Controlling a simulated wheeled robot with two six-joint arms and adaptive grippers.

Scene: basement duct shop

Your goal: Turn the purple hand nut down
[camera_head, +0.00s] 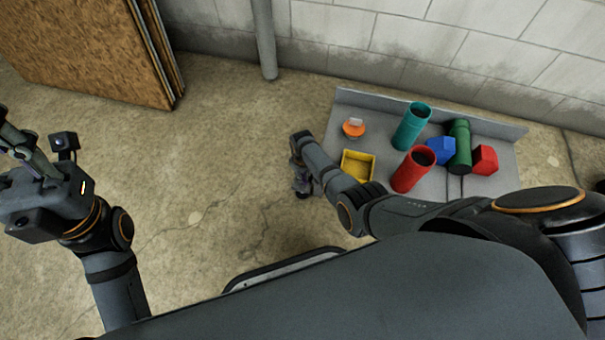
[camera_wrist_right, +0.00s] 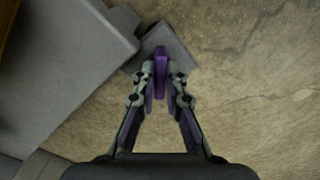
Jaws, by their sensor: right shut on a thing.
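The purple hand nut (camera_wrist_right: 160,62) shows in the right wrist view as a narrow upright purple piece at the fingertips, in front of a grey block (camera_wrist_right: 172,44) beside the bench. My right gripper (camera_wrist_right: 161,84) is shut on it, one finger on each side; the fingers have purple pads too. In the head view my right gripper (camera_head: 303,184) is pointed down at the left end of the bench, and my own arm hides the nut there. My left gripper (camera_head: 18,140) is raised at the left edge, away from the bench; its jaws are too unclear to judge.
The grey bench (camera_head: 500,176) holds a yellow tray (camera_head: 358,165), an orange object (camera_head: 353,129), a teal tube (camera_head: 411,127), a red tube (camera_head: 412,170), a green cylinder (camera_head: 460,147), a blue block (camera_head: 440,150) and a red block (camera_head: 485,160).

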